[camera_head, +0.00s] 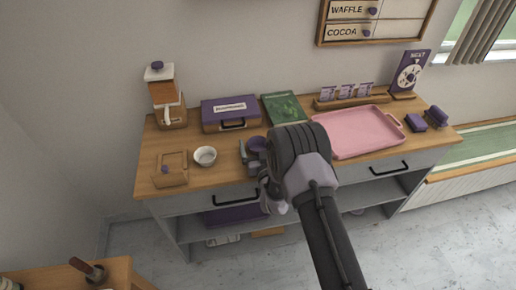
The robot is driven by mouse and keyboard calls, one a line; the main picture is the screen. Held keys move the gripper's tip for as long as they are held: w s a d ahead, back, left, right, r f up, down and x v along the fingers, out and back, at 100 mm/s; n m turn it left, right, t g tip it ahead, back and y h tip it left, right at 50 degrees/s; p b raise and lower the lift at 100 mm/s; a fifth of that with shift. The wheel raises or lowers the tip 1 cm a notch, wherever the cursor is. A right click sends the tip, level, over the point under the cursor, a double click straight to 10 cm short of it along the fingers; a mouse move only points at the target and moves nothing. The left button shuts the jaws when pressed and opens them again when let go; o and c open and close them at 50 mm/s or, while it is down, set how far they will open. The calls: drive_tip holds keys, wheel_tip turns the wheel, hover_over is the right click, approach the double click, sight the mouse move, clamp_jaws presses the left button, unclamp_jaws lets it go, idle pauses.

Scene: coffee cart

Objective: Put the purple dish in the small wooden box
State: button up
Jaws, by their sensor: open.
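My gripper (254,164) is open, at the counter's front middle, close to the dish. Its fingers are small and partly hidden, so I cannot tell whether they touch the dish. The small wooden box (172,179) sits at the counter's front left. It has a purple knob, and I cannot tell how open its top is.
A small white bowl (205,156) stands between the wooden box and my gripper. A purple case (231,113), a green book (284,107) and a dispenser (163,95) stand behind. A pink tray (360,131) lies right of my arm. Bare counter (217,176) shows near the front edge.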

drive_tip(key=shift+r, duration=0.1)
drive_tip(key=c, duration=1.6)
